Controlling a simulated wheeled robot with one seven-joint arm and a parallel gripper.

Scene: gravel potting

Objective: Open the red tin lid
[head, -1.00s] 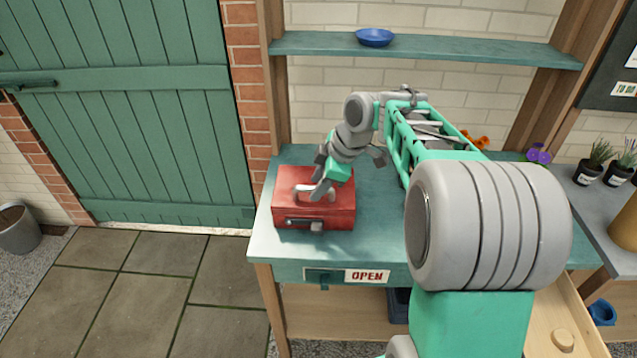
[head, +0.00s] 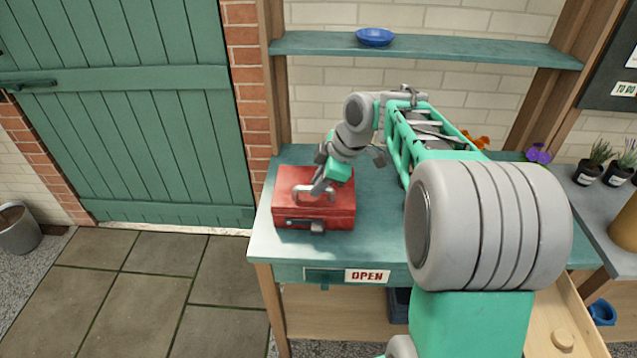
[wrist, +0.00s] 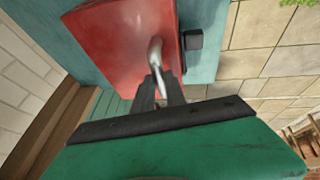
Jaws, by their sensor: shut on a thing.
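The red tin (head: 338,207) stands on the left part of the teal bench top in the head view, its lid down. A grey metal handle (head: 300,190) is on its lid, and a latch (head: 317,226) is on its front. My gripper (head: 320,186) is over the lid, shut on the handle. The wrist view shows the red lid (wrist: 115,45), the handle (wrist: 154,52) between the fingers (wrist: 160,90), and the dark latch (wrist: 193,40) at the tin's edge.
The teal bench top (head: 375,225) is clear right of the tin. A shelf (head: 460,50) with a blue dish (head: 375,37) is above. An open wooden drawer (head: 560,315) juts out at lower right. A green door (head: 130,120) is at left.

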